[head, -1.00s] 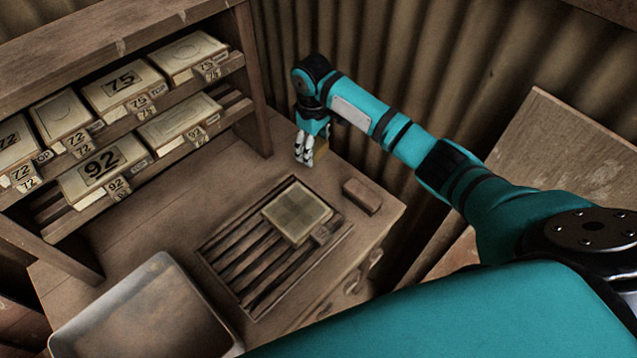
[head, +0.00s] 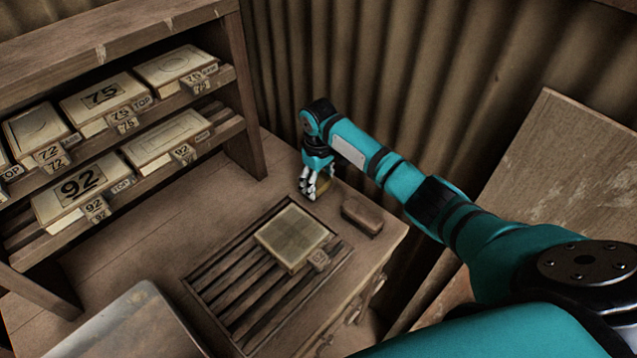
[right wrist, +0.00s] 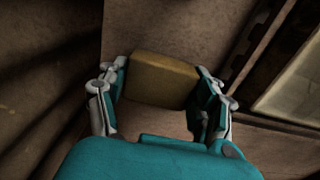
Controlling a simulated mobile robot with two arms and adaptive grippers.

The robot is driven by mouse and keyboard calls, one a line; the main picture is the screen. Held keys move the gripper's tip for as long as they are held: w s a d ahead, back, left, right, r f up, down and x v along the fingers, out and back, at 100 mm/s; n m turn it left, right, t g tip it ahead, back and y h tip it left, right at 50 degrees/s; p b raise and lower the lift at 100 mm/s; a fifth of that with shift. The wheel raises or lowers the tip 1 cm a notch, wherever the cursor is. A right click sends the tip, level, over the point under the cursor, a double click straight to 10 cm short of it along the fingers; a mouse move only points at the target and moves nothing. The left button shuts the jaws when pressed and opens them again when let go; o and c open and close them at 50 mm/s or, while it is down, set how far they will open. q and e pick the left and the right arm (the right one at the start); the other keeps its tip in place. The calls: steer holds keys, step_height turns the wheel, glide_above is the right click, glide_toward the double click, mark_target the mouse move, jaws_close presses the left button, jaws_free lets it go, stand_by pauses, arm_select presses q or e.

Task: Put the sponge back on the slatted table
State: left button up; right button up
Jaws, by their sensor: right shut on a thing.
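The sponge is a yellowish-brown block. It shows in the right wrist view (right wrist: 163,80) between the two fingers of my right gripper (right wrist: 162,88), which is shut on it. In the head view the right gripper (head: 314,186) is near the bench's back right corner, with the sponge (head: 327,187) mostly hidden behind the fingers. The slatted table (head: 246,284) lies in front of the gripper and to its left. I cannot tell whether the sponge touches the bench. My left gripper is out of view.
A brown block (head: 362,215) lies just right of the gripper, near the bench edge. A shelf (head: 240,95) with several numbered tiles stands at the left. A metal tray (head: 130,328) is at the lower left. A corrugated wall (head: 420,80) closes the back.

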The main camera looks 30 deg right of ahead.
mark_target(318, 181)
steer(key=shift+f, duration=0.55)
steer(key=o, duration=1)
steer(key=shift+f, duration=0.15)
steer(key=shift+o, duration=0.2)
step_height(318, 181, up, 12)
steer(key=shift+r+b, duration=0.2)
steer(key=shift+b, duration=0.15)
steer(key=shift+r, duration=0.1)
